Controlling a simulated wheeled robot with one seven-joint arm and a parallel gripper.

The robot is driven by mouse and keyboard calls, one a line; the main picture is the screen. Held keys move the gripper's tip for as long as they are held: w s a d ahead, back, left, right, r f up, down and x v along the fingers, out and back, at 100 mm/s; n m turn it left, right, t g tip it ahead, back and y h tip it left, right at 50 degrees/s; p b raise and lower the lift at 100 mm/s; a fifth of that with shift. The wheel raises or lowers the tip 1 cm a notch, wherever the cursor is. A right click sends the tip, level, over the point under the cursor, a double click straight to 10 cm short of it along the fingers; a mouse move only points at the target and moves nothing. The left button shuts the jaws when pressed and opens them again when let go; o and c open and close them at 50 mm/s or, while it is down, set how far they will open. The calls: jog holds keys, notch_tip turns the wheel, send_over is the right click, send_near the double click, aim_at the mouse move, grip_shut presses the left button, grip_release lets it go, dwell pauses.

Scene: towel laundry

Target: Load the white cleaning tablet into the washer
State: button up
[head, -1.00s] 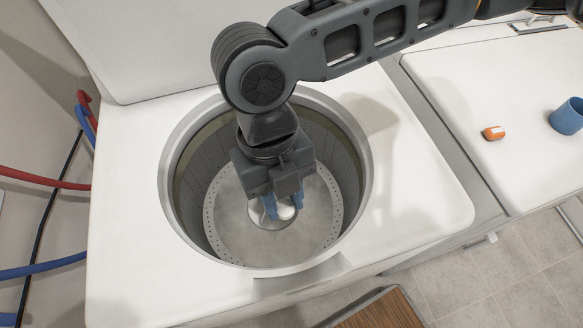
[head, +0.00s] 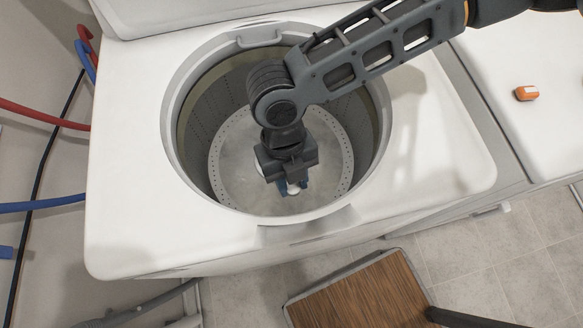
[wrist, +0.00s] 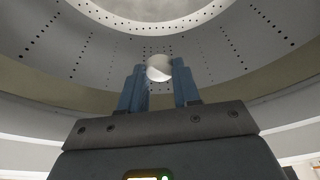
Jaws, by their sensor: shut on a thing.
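The washer (head: 130,180) is a white top-loader with its lid raised. Its round drum (head: 230,165) has a perforated grey wall and a pale floor. My gripper (head: 291,187) points down inside the drum opening, its blue fingers shut on the white tablet (head: 293,190). In the wrist view the white round tablet (wrist: 159,68) sits between the tips of the two blue fingers, with the perforated drum beyond it. The gripper body partly hides the tablet in the head view. How far the tablet is above the drum floor is hard to tell.
The drum's rim surrounds my arm. A second white machine (head: 500,95) stands at the right with an orange object (head: 526,93) on top. Red and blue hoses (head: 40,205) run at the left. A wooden-topped item (head: 360,295) is on the tiled floor in front.

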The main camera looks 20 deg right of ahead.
notch_tip(320, 180, down, 12)
jog(key=b, duration=0.7)
jog(key=shift+b, duration=0.4)
jog(key=shift+b+x, duration=0.6)
jog(key=shift+x, duration=0.35)
jog(key=shift+s, duration=0.2)
jog(key=o, duration=1.1)
jog(key=shift+r, duration=0.1)
jog(key=p+v, duration=0.3)
jog(key=v, duration=0.1)
jog(key=s+p+v, duration=0.1)
jog(key=p+v, duration=0.2)
jog(key=v, duration=0.1)
jog(key=s+p+v, duration=0.1)
jog(key=p+v, duration=0.2)
jog(key=v, duration=0.1)
jog(key=shift+s+a+r+p, duration=0.1)
jog(key=shift+s+r+p, duration=0.15)
jog(key=shift+r+p, duration=0.15)
